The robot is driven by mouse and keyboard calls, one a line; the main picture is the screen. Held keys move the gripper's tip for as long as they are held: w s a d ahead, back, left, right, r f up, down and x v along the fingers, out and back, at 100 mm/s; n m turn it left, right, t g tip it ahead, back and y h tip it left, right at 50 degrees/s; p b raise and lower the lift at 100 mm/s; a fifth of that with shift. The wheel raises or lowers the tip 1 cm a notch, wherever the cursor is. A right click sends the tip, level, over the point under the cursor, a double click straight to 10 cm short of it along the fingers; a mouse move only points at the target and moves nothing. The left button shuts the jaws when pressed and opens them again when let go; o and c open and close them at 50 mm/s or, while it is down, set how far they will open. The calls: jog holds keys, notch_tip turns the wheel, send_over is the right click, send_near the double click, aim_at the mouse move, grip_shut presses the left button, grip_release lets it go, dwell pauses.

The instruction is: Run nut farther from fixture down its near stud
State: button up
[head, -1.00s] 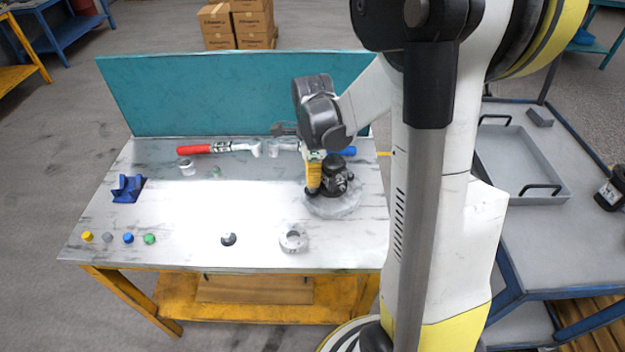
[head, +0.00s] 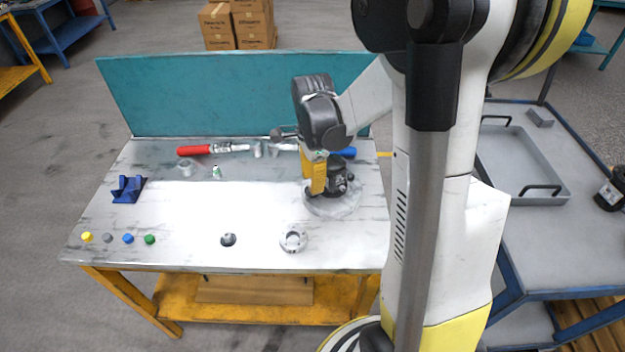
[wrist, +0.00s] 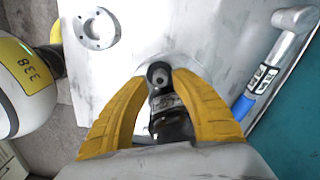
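The black hydraulic motor (head: 338,177) stands on a round grey base plate (head: 335,206) at the right of the bench. In the wrist view the motor (wrist: 170,118) lies between my yellow fingers. My gripper (head: 316,190) points down at the motor's left side. In the wrist view my gripper (wrist: 160,75) has its fingertips on both sides of a small dark round part with a pale centre (wrist: 158,73), perhaps the nut on its stud. I cannot tell whether the tips touch it. The thread and the other nut are not clear.
A grey ring (head: 293,239) and a dark round part (head: 228,239) lie at the front. Several coloured caps (head: 128,238) and a blue fixture (head: 127,188) are at the left. A red-handled tool (head: 200,149) and a blue-handled hammer (wrist: 265,75) lie behind. The bench's middle is clear.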

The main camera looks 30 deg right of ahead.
jog(key=n, duration=0.7)
dwell(0.3)
grip_shut()
grip_release()
jog(key=shift+r, duration=0.1)
jog(key=shift+r+p, duration=1.25)
jog(key=shift+r, duration=0.45)
